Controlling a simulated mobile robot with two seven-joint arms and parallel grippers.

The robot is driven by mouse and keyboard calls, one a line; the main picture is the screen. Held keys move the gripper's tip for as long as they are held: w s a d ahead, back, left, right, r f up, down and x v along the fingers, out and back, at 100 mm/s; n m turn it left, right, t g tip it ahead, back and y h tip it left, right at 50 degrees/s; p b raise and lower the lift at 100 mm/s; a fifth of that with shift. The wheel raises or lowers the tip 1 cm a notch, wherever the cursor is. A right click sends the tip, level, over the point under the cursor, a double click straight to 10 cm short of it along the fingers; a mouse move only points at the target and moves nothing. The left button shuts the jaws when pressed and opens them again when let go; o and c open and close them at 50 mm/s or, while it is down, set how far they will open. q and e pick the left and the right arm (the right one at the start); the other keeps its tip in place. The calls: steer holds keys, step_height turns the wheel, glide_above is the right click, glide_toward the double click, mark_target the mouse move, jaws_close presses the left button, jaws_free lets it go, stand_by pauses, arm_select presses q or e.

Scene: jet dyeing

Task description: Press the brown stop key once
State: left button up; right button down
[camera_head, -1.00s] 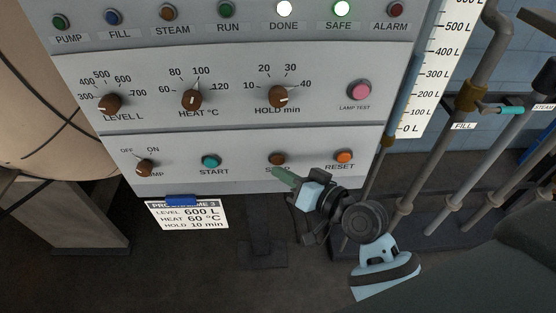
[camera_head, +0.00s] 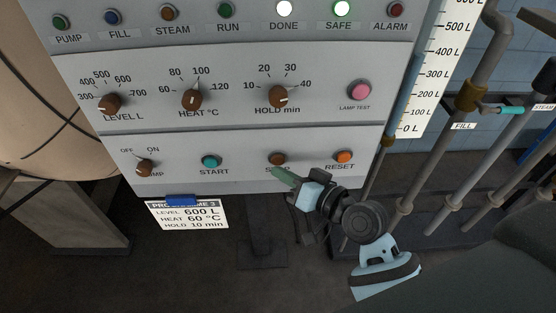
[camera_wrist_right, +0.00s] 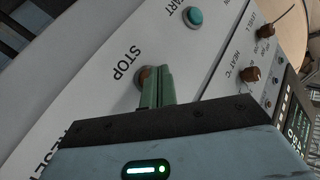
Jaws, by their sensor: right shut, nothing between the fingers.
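The brown stop key (camera_head: 277,158) is a round button on the lower panel, between the teal START key (camera_head: 211,161) and the orange RESET key (camera_head: 344,157). My right gripper (camera_head: 275,172) is shut and empty, its green fingertips just below the stop key in the head view, covering part of the STOP label. In the right wrist view the fingers (camera_wrist_right: 158,86) overlap the stop key (camera_wrist_right: 145,76), whose edge shows beside them. I cannot tell whether they touch it. My left gripper is not in view.
Above are the LEVEL, HEAT and HOLD knobs and the pink LAMP TEST button (camera_head: 359,90). The DONE (camera_head: 284,9) and SAFE (camera_head: 342,8) lamps are lit. A programme card (camera_head: 188,214) hangs below the panel. Pipes (camera_head: 440,140) stand at the right.

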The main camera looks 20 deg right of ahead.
stand_by(0.5)
steer(key=shift+w, duration=0.1)
steer(key=shift+w+d, duration=0.15)
steer(key=shift+w, duration=0.2)
stand_by(0.3)
steer(key=shift+w, duration=0.15)
